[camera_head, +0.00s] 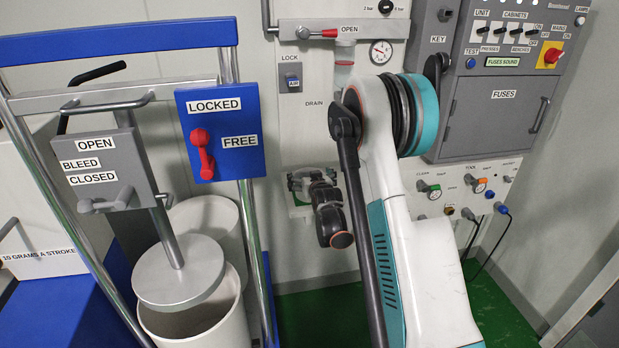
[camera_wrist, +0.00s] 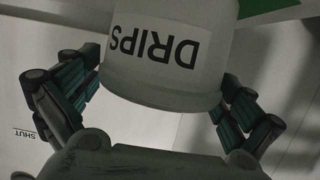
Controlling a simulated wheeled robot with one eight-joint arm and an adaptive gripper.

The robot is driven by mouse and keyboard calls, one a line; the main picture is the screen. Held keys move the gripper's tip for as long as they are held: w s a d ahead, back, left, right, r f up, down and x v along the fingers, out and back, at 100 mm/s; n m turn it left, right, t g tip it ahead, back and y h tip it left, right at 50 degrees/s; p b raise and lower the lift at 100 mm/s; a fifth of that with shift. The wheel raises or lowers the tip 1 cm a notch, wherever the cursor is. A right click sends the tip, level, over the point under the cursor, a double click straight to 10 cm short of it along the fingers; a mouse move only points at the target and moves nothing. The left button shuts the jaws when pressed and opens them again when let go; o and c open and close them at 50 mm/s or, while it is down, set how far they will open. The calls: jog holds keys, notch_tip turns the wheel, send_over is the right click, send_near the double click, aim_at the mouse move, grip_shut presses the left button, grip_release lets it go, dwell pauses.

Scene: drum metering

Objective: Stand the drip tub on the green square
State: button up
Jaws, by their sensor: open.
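The drip tub (camera_wrist: 165,82) is a pale round tub marked DRIPS, with the lettering upside down in the wrist view. My gripper (camera_wrist: 160,70) has its dark fingers spread, one on each side of the tub. The tub's near side faces the wrist, and I cannot tell whether either finger touches it. In the head view my gripper (camera_head: 306,178) is low in front of the pale panel, below the DRAIN label, and mostly hides the tub. A green patch (camera_wrist: 268,10) shows beside the tub's far end in the wrist view. I cannot tell whether the tub rests on it.
A trolley with a blue top rail (camera_head: 120,42) and a large white drum (camera_head: 210,322) stands at the left. A grey fuse cabinet (camera_head: 497,116) is at the upper right, above several small valves and hoses. My arm covers much of the middle.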

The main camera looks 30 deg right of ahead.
jog(key=shift+r, duration=0.15)
jog(key=p+v, duration=0.3)
jog(key=v, duration=0.9)
dwell(1.9)
